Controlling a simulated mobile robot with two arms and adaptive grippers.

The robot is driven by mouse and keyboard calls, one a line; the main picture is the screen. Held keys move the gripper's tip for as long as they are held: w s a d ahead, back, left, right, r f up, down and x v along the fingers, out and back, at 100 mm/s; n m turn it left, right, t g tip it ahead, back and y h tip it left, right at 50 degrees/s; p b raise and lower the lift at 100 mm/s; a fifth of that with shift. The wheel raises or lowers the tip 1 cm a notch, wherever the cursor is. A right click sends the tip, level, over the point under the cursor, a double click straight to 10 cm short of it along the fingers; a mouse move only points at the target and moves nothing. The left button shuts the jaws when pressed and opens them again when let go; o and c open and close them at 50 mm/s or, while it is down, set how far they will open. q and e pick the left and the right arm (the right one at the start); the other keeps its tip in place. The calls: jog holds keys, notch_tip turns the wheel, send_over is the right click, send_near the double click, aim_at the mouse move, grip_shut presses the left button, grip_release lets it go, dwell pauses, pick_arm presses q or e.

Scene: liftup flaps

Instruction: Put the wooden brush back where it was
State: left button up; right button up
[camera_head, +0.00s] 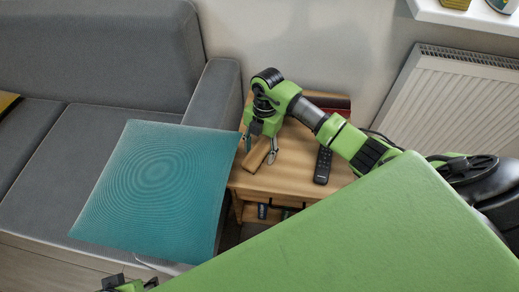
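A wooden brush (256,154), seen as a light brown block, is at the left side of a small wooden side table (300,165). My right gripper (260,148) reaches over the table from the right and points down at the brush. Its fingers are spread, one on either side of the brush. I cannot tell whether they touch it, and the gripper hides the brush's far end. Only a small part of my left gripper (130,285) shows at the bottom edge, below a teal square panel (150,185); its fingers cannot be made out.
A black remote (323,165) lies on the table, right of the brush. Dark items sit on the lower shelf. The tilted teal panel is close to the table's left side. A grey sofa (100,50) stands behind it, and a white radiator (450,105) is at the right.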

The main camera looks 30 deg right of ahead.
aim_at(263, 146)
jog(key=shift+r, duration=0.1)
jog(key=shift+r, duration=0.25)
pick_arm(q)
notch_tip(263, 146, down, 10)
jog(key=p, duration=0.2)
jog(key=shift+w+d+r+g+p, duration=0.15)
jog(key=shift+w+g+p, duration=0.15)
jog(key=shift+p, duration=0.05)
pick_arm(e)
notch_tip(263, 146, up, 11)
jog(key=d, duration=0.1)
jog(key=shift+w+d+r, duration=0.2)
jog(key=shift+w+d, duration=0.05)
jog(key=shift+w, duration=0.2)
